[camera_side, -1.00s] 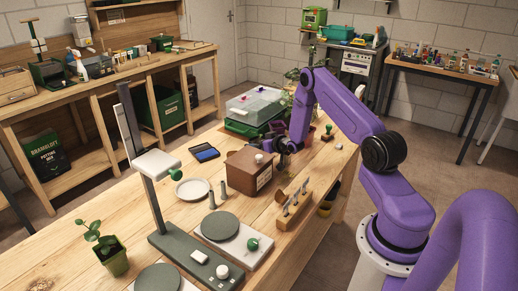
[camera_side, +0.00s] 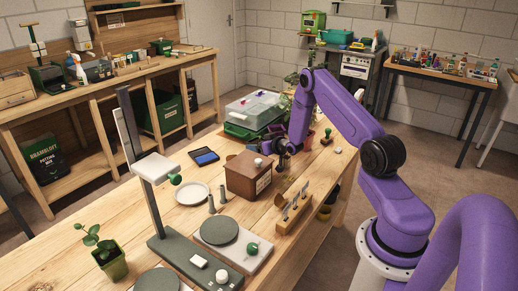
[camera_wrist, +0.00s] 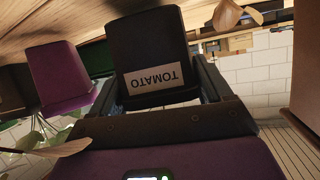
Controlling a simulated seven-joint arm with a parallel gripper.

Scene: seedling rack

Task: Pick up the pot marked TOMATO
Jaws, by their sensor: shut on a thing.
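The pot marked TOMATO (camera_wrist: 155,50) is dark, with a pale label that reads upside down in the wrist view. It sits between the two fingers of my gripper (camera_wrist: 158,90), which is shut on it. In the side view my gripper (camera_side: 282,146) is at the far part of the bench, just behind the brown wooden box. The held pot cannot be made out clearly there. Whether the pot is clear of the surface under it cannot be told.
A purple pot (camera_wrist: 60,72) is beside the held pot in the wrist view. The brown box (camera_side: 247,176), a wooden tool holder (camera_side: 291,212) and a clear-lidded green crate (camera_side: 252,108) stand around my gripper. A potted seedling (camera_side: 112,262) stands at the near left.

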